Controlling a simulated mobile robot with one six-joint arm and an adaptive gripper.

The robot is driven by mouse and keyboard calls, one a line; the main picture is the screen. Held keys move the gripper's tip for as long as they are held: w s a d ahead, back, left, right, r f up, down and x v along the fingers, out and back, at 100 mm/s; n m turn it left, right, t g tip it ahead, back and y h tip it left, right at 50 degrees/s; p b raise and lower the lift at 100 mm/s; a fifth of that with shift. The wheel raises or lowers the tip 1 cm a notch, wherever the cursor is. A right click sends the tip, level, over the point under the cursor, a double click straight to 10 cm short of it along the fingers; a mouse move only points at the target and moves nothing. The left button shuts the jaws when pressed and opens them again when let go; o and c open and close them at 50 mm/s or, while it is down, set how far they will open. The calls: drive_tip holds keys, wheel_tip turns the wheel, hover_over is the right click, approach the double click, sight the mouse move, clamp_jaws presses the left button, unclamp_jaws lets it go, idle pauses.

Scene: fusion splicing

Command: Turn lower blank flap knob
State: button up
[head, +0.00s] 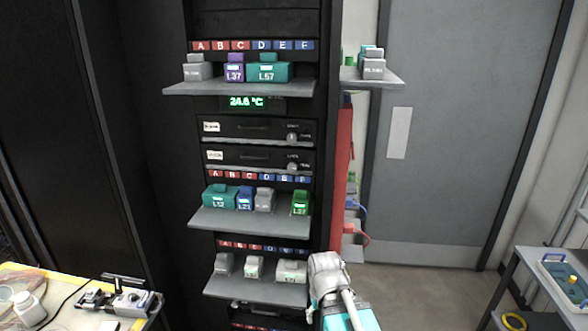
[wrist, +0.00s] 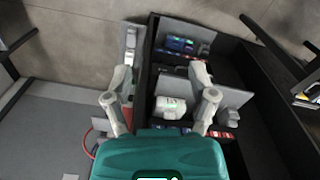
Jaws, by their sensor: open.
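Two dark blank flaps sit one above the other in the middle of the rack in the head view. The lower blank flap (head: 248,157) carries a pale label at its left. Its small grey round knob (head: 292,167) is at its right end. The upper flap (head: 250,128) has a similar knob (head: 292,137). My gripper (head: 325,264) is below and right of the lower knob, by the rack's lower right edge. In the wrist view my gripper (wrist: 161,74) has its fingers spread, with nothing held between them. I cannot make out the knob in the wrist view.
Shelves with small modules jut out above (head: 240,88) and below (head: 250,222) the flaps, and a lowest shelf (head: 255,290) lies beside my gripper. A side shelf (head: 372,79), red panel and cables line the rack's right. Tables stand at lower left and right.

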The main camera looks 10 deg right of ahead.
drive_tip(key=w+d+r+t+h+p, duration=0.1)
drive_tip(key=w+d+r+t+h, duration=0.1)
drive_tip(key=w, duration=0.3)
drive_tip(key=w+d+r+t+h, duration=0.2)
drive_tip(key=w, duration=0.3)
drive_tip(key=n+t+h+p, duration=0.1)
drive_tip(key=n+t+p, duration=0.3)
drive_tip(key=n+t, duration=0.65)
approach(292, 168)
drive_tip(key=s+f+m+t, duration=0.2)
drive_tip(key=s+m+t, duration=0.1)
drive_tip(key=shift+s+a+f, duration=0.2)
drive_tip(key=shift+s+a, duration=0.05)
drive_tip(key=shift+a, duration=0.15)
drive_tip(key=shift+w, duration=0.1)
drive_tip(key=x, duration=1.3)
drive_tip(key=shift+w+d+f, duration=0.15)
drive_tip(key=shift+w+d, duration=0.1)
